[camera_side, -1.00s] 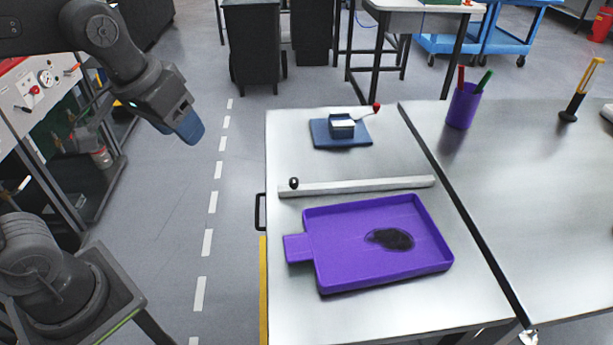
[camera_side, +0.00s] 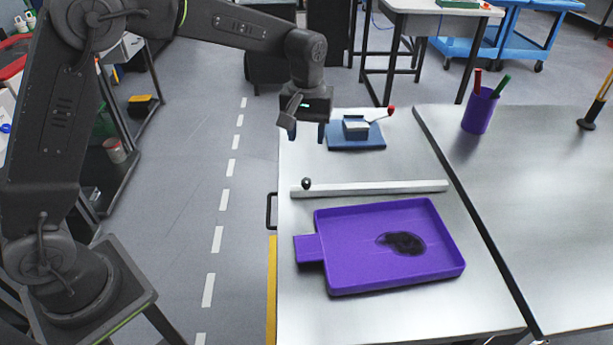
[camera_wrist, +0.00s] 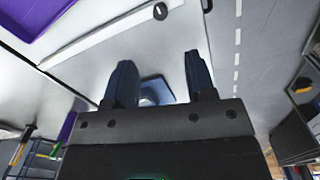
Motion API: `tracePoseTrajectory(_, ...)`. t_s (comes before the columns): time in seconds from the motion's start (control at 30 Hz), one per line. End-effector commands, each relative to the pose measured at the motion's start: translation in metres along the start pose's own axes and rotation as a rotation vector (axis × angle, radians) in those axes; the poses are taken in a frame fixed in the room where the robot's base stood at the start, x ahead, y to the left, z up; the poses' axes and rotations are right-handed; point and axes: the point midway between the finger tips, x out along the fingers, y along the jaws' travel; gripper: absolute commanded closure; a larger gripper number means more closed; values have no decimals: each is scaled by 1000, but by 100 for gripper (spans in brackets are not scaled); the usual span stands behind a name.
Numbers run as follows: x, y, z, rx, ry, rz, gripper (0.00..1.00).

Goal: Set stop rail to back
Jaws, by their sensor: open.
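The stop rail (camera_side: 375,188), a long pale bar, lies across the table between the purple tray and the blue clamp block. A small black knob (camera_side: 306,183) stands at its left end. The rail also shows at the top of the wrist view (camera_wrist: 105,38), with the knob (camera_wrist: 160,11) near its end. My gripper (camera_side: 306,132) is open and empty in the air, left of the blue clamp block and beyond the rail's knob end. Its two blue fingers are spread apart in the wrist view (camera_wrist: 160,75).
A purple tray (camera_side: 335,282) with a dark patch inside lies in front of the rail. A blue block with a red-tipped lever (camera_side: 357,142) sits behind it. A purple cup with pens (camera_side: 480,110) stands on the right table. Bare tabletop lies between rail and block.

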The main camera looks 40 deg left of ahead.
Motion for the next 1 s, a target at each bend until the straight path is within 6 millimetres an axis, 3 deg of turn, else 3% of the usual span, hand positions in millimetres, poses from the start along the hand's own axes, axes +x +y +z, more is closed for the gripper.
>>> tracePoseTrajectory(0.53, 104, -1, 1, 2, -3, -2, 50)
tracePoseTrajectory(0.73, 122, 0, 0, 2, -1, 0, 50)
tracePoseTrajectory(1.0, 125, 0, 0, 2, 0, 0, 50)
